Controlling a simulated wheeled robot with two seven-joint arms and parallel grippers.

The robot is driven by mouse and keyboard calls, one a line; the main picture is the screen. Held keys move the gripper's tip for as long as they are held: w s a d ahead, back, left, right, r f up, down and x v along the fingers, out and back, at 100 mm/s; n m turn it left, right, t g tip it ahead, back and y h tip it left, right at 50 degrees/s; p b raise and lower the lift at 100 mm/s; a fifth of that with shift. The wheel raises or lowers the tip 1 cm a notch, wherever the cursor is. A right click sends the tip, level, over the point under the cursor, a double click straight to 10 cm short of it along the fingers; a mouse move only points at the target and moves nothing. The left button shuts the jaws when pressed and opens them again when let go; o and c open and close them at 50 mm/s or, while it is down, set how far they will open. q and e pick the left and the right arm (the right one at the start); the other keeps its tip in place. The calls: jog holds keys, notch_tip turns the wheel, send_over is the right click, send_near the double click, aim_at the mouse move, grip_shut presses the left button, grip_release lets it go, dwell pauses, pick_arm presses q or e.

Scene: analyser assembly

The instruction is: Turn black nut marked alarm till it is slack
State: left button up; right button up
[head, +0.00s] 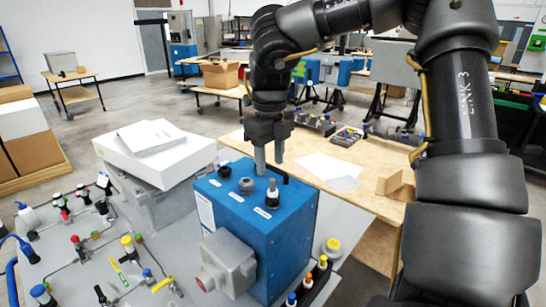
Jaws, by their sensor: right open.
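A blue analyser box (265,235) stands on the grey bench. Its top carries a black nut (225,171) at the left, a grey round fitting (246,185) in the middle and a dark nut on a pale threaded stem (272,194) at the right. The markings are too small to read, so I cannot tell which nut is marked alarm. My right gripper (269,166) points down over the box's back edge, fingers apart with nothing visible between them. It appears above and behind the right-hand nut, not touching it. My left gripper is out of view.
A grey housing (228,262) projects from the box's front. A grey case topped by a white box (155,152) stands left. Several coloured valves and fittings cover the bench at left. A wooden table (370,190) with papers lies behind. My right arm fills the right side.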

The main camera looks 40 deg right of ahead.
aim_at(272, 190)
jog(key=f+b, duration=0.1)
jog(key=f, duration=0.1)
jog(key=d+f+b, duration=0.1)
jog(key=f, duration=0.1)
jog(key=shift+d+f+b, duration=0.15)
jog(key=shift+f+b, duration=0.1)
jog(key=shift+b, duration=0.05)
jog(key=f, duration=0.1)
jog(key=f+b, duration=0.2)
jog(key=shift+a, duration=0.25)
notch_tip(272, 190, down, 3)
jog(key=shift+d+r+b, duration=0.1)
jog(key=shift+r+b, duration=0.05)
jog(key=shift+b, duration=1.05)
jog(key=shift+f, duration=0.3)
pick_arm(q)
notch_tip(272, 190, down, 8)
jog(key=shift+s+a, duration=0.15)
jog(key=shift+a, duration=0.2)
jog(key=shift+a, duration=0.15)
